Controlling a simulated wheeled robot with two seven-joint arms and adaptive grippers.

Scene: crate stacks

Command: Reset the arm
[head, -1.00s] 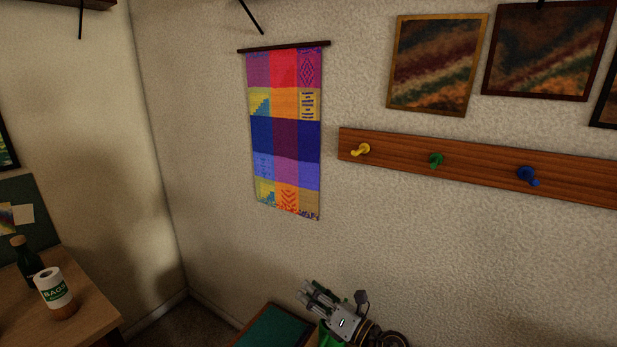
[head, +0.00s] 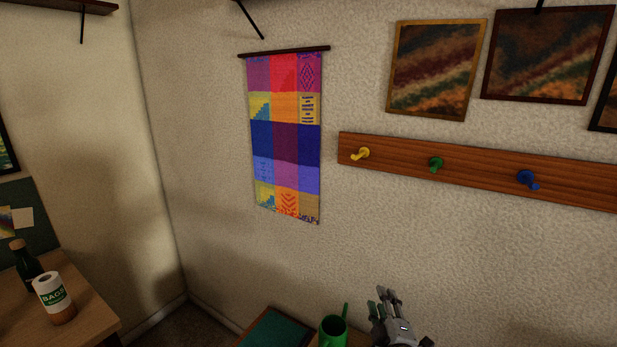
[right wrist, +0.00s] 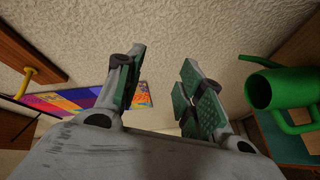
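My right gripper (head: 383,294) is at the bottom of the head view, right of a green watering can (head: 333,331), with its fingers pointing up. In the right wrist view the gripper (right wrist: 162,82) has its fingers spread apart with nothing between them. The green can also shows at the right of that view (right wrist: 262,92), apart from the fingers. My left gripper is in neither current view.
A wooden rail (head: 465,168) with yellow, green and blue pegs is on the wall above the gripper. A woven hanging (head: 287,137) is to its left. A teal-topped surface (head: 272,331) is below. A table (head: 88,312) at left holds a bottle (head: 26,263) and a bags roll (head: 52,291).

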